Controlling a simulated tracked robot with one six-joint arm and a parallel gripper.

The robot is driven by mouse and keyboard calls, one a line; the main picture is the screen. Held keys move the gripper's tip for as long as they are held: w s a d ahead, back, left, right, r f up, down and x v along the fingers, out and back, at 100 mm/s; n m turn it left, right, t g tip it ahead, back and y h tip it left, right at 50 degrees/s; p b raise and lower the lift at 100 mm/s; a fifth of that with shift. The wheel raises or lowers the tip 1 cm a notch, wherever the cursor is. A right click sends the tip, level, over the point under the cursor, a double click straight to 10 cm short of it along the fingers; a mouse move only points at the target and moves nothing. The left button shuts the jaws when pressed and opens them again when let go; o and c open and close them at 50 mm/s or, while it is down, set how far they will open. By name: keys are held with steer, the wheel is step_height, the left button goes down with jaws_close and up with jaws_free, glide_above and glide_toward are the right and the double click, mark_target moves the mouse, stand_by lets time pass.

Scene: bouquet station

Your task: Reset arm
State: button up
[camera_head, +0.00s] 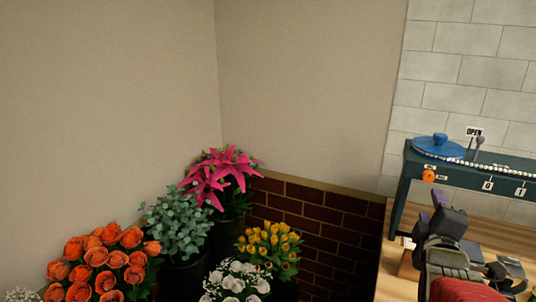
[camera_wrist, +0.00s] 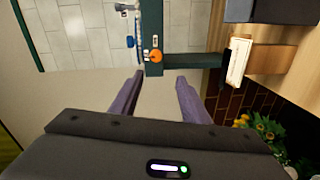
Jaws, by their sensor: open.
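My gripper (camera_wrist: 158,82) shows in the wrist view with its two purple fingers spread apart and nothing between them. In the head view my gripper (camera_head: 440,205) is at the right, above the wooden counter and in front of the dark green machine. The machine (camera_head: 408,185) has a blue round disc (camera_head: 440,147) on top and an orange knob (camera_head: 428,176) on its front. In the wrist view the orange knob (camera_wrist: 155,56) appears beyond the fingertips, apart from them.
The wooden counter (camera_head: 385,285) is at the right. Potted flowers stand at the lower left: orange roses (camera_head: 97,258), green leaves (camera_head: 178,225), pink lilies (camera_head: 222,175), yellow tulips (camera_head: 268,245) and white flowers (camera_head: 235,282). A brick wall (camera_head: 330,225) is behind them.

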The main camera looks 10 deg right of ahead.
steer(key=s+a+f+m+g+y, duration=0.1)
steer(key=a+f+m+g+y, duration=0.35)
steer(key=a, duration=1.25)
steer(key=s+a+f+m+g+y, duration=0.4)
steer(key=s+a+f+m+y, duration=0.1)
steer(key=s+a, duration=0.6)
steer(key=shift+s+a+f, duration=0.35)
steer(key=shift+s+f, duration=0.15)
steer(key=shift+f, duration=0.15)
steer(key=shift+c, duration=1.4)
steer(key=shift+d, duration=0.1)
